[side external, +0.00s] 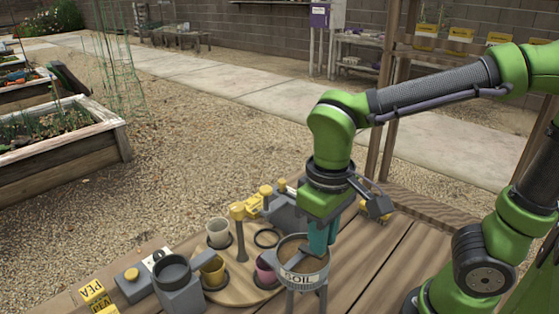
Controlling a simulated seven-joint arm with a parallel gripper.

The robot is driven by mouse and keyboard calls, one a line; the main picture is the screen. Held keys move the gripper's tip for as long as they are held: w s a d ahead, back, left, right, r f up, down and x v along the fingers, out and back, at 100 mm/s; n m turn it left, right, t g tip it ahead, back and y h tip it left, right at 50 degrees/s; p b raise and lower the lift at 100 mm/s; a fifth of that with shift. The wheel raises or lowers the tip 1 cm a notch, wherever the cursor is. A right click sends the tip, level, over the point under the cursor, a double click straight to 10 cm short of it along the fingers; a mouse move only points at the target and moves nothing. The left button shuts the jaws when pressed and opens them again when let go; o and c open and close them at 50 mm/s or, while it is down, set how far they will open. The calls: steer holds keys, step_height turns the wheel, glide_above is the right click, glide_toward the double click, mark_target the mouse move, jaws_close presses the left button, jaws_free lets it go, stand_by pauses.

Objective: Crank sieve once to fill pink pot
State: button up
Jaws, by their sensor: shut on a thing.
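The sieve (303,278) is a grey round hopper marked SOIL, standing on legs at the front of the wooden table. The pink pot (265,273) sits upright on the round wooden board, just left of the sieve and partly hidden by it. My gripper (320,245) points down at the sieve's back right rim, with teal parts between the green wrist and the rim. It is shut at the sieve's crank, whose handle is mostly hidden.
A grey hopper (173,272) stands at left. The right tabletop is clear.

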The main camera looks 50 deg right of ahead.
steer(key=shift+a, duration=0.55)
steer(key=shift+w+a, duration=0.2)
steer(key=shift+a, duration=0.35)
steer(key=shift+w+a, duration=0.5)
steer(key=shift+w, duration=0.15)
